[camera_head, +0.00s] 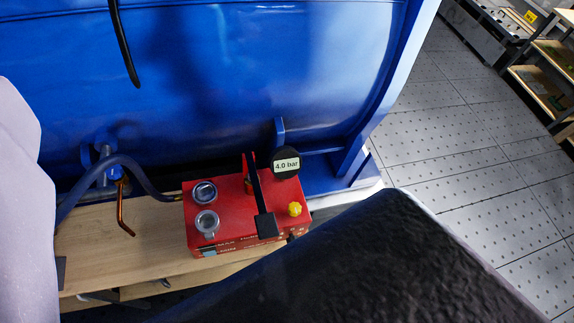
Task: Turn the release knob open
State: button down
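A small yellow knob (295,209), which looks like the release knob, sits on the right of the top face of a red pump box (229,232). Its turn position is too small to read. A black lever (265,205) stands on the box left of the knob. A round black gauge (286,164) behind the knob reads 4.0 bar. A large dark textured part of mine fills the lower right in front of the box, and a pale part of mine fills the left edge. I cannot make out fingertips; nothing visibly touches the knob.
The box stands on a wooden board (120,250) before a large blue cylindrical body (240,70). A blue hose (145,175) runs left from the box to a fitting with a copper-coloured handle (121,205). Tiled floor (470,150) is clear at right; shelves (545,75) stand beyond.

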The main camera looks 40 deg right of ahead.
aim_at(294, 209)
jog(key=u, duration=2)
jog(key=k, duration=0.75)
jog(key=z, duration=2.4)
jog(key=k, duration=0.6)
jog(key=u, duration=0.35)
